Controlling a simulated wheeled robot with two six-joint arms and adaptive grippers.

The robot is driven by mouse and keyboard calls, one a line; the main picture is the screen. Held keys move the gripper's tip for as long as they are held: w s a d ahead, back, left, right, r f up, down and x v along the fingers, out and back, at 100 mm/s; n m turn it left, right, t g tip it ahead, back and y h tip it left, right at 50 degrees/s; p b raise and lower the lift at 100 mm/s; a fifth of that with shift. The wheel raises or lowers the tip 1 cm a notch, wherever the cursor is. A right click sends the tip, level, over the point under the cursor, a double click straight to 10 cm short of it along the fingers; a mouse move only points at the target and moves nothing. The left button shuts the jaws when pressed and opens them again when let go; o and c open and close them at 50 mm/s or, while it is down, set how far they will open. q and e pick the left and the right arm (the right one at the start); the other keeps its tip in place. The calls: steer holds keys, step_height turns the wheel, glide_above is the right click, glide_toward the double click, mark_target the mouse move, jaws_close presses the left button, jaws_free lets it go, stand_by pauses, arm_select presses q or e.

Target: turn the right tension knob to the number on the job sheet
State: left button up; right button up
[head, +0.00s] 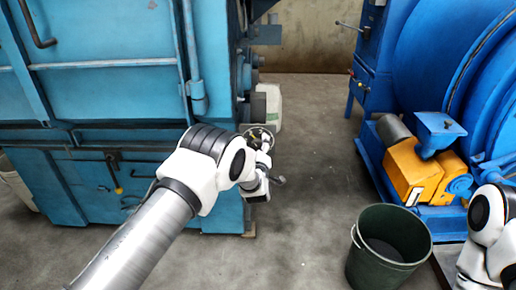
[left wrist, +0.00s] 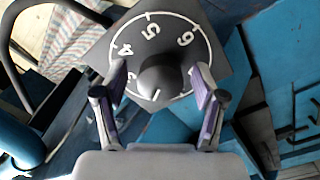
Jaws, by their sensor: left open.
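In the left wrist view, a dark round knob (left wrist: 162,76) sits in the middle of a dark dial plate (left wrist: 222,58) with a white ring and white numerals. I read 4, 5 and 6 along the far side; a numeral by the left fingertip is partly hidden. A short white mark is on the knob's near side, toward my palm. My left gripper (left wrist: 158,84) is open, with one finger on each side of the knob; I cannot tell whether they touch it. In the head view, my left arm reaches to the blue machine's right end. I see no job sheet.
The large blue machine (head: 110,105) fills the left of the head view. A dark green bucket (head: 365,262) stands on the floor at lower right, near my right arm. A blue drum machine (head: 425,60) with an orange motor (head: 410,172) stands at right. Concrete floor between is clear.

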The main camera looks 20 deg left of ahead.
arm_select(q)
steer(key=c, duration=1.1)
steer(key=shift+m, duration=0.3)
steer(key=shift+c, duration=0.2)
steer(key=m+b, duration=0.1)
steer(key=m, duration=0.7)
steer(key=shift+m, duration=0.3)
steer(key=o, duration=1.1)
steer(key=shift+o, duration=0.2)
steer(key=shift+s, duration=0.1)
